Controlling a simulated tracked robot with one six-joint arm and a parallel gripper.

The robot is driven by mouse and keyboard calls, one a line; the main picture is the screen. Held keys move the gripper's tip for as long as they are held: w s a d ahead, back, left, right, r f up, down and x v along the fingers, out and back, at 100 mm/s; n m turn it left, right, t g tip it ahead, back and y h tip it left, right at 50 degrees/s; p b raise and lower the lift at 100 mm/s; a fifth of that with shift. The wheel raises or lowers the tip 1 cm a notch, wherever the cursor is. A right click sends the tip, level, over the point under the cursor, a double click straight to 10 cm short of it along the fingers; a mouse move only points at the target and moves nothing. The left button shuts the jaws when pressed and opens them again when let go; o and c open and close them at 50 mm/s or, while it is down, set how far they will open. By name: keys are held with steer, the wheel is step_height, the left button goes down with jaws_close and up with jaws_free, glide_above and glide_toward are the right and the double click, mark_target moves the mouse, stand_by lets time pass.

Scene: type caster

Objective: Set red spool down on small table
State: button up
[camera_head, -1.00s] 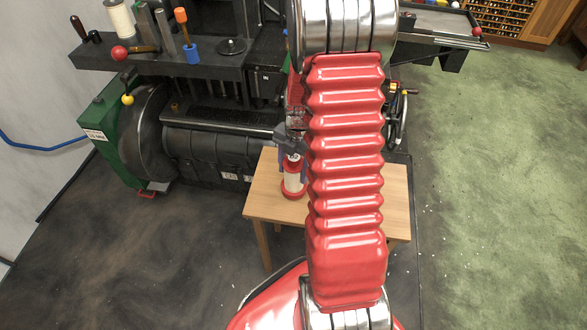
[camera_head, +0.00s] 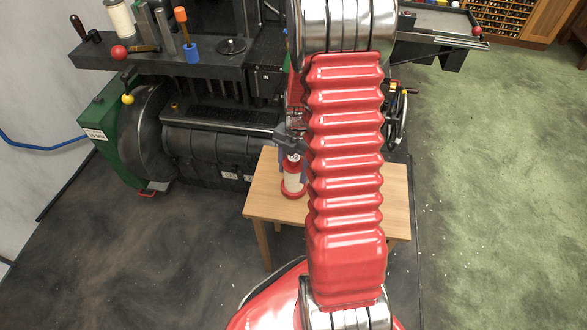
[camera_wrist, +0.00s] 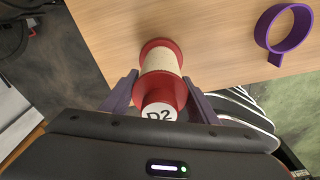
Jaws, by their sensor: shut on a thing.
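The red spool (camera_wrist: 160,60), with red flanges, pale winding and a white "D2" label on its near end, is between the two fingers of my gripper (camera_wrist: 160,85) in the wrist view. My gripper is shut on it. In the head view the spool (camera_head: 292,181) is upright over the left part of the small wooden table (camera_head: 264,200). I cannot tell whether its lower flange touches the tabletop. My red arm hides the middle of the table.
A purple ring with a handle (camera_wrist: 288,28) lies on the tabletop, to the right of the spool in the wrist view. A large dark machine (camera_head: 205,150) stands behind the table. Its shelf (camera_head: 165,60) holds several tools. Open floor lies on the right.

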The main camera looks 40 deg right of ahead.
mark_target(293, 158)
steer(key=shift+f, duration=0.35)
steer(key=o, duration=1.4)
steer(key=shift+c, duration=0.2)
steer(key=shift+r, duration=2.95)
steer(key=shift+r, duration=0.1)
